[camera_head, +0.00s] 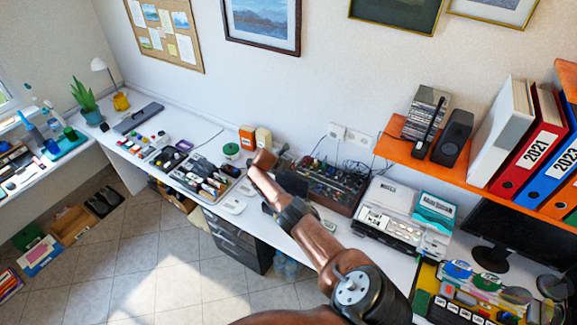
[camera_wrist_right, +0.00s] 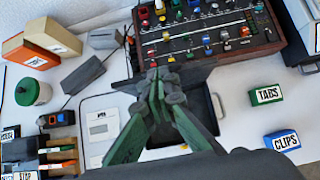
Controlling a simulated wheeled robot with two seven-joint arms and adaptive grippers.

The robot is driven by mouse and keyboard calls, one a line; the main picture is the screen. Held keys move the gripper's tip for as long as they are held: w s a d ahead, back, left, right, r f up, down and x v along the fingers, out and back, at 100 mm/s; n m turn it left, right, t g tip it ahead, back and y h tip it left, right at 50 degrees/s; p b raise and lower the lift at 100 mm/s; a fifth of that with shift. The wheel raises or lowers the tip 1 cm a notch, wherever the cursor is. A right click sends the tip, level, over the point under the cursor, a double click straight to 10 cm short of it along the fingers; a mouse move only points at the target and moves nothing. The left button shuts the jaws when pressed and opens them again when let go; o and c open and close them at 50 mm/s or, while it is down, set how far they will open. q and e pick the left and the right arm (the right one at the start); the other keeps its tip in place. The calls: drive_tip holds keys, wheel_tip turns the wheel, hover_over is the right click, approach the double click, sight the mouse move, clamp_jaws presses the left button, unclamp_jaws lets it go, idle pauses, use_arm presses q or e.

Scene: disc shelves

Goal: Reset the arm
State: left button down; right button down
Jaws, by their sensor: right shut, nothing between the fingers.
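My right arm (camera_head: 314,240) comes in from the bottom right in the head view and reaches out over the white desk (camera_head: 356,275). Its far end is beside the knobbed console (camera_head: 327,186). In the right wrist view my right gripper (camera_wrist_right: 157,80) has green fingers that meet at the tips. It is shut and empty, above a dark tray (camera_wrist_right: 212,104) and just in front of the console (camera_wrist_right: 210,35). In the head view the fingers are too small and dark to make out. My left gripper is in neither view.
Orange and white boxes (camera_wrist_right: 48,42) and a green-lidded jar (camera_wrist_right: 32,90) stand left of the gripper. Blocks labelled TABS (camera_wrist_right: 266,95) and CLIPS (camera_wrist_right: 281,141) lie right. A printer (camera_head: 402,215) and an orange shelf (camera_head: 398,153) flank the arm's right side.

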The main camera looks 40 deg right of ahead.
drive_tip(key=r+p, duration=0.1)
drive_tip(key=a+r+p, duration=0.1)
drive_tip(key=r+p, duration=0.1)
drive_tip(key=shift+s+r, duration=0.1)
drive_tip(key=shift+s, duration=0.05)
